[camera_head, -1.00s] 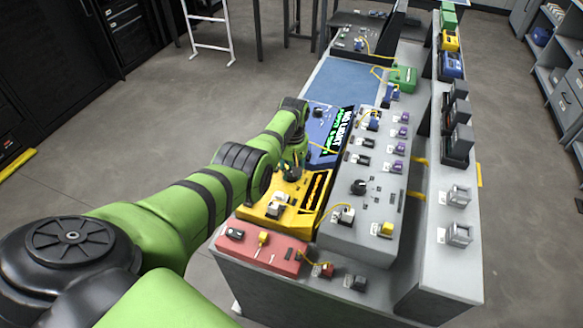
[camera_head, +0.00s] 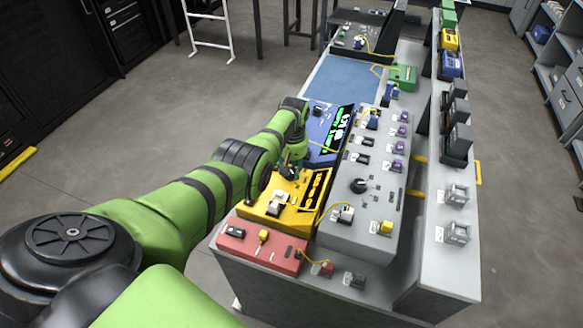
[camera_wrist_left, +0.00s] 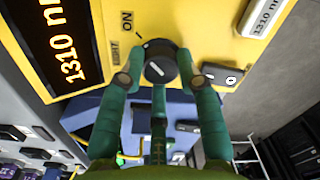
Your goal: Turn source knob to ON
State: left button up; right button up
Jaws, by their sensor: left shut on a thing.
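The source is a yellow box (camera_head: 256,209) on the bench in the head view. In the left wrist view, its yellow panel (camera_wrist_left: 205,30) carries a round dark knob (camera_wrist_left: 158,66) with a pale line on its face. The ON label (camera_wrist_left: 127,21) is at the upper left of the knob, beside a short dark mark. My left gripper (camera_wrist_left: 161,82) is shut on the knob, one green finger on each side. In the head view, my left gripper (camera_head: 291,166) is at the far part of the yellow box, and the knob is hidden there. My right gripper is not in view.
The source display (camera_wrist_left: 66,38) is lit and reads 1310 in orange. A blue box (camera_head: 322,160) with a lit display stands behind it. A red box (camera_head: 258,252) stands in front. A grey panel (camera_head: 368,208) with several knobs and connectors is to the right.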

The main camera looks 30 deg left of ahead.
aim_at(293, 171)
pick_arm(q)
jog(key=shift+s+d+f, duration=0.1)
jog(key=shift+f, duration=0.05)
jog(key=o, duration=1.1)
jog(key=shift+o, duration=0.2)
notch_tip(293, 171, up, 12)
jog(key=shift+w, duration=0.2)
jog(key=shift+d, duration=0.1)
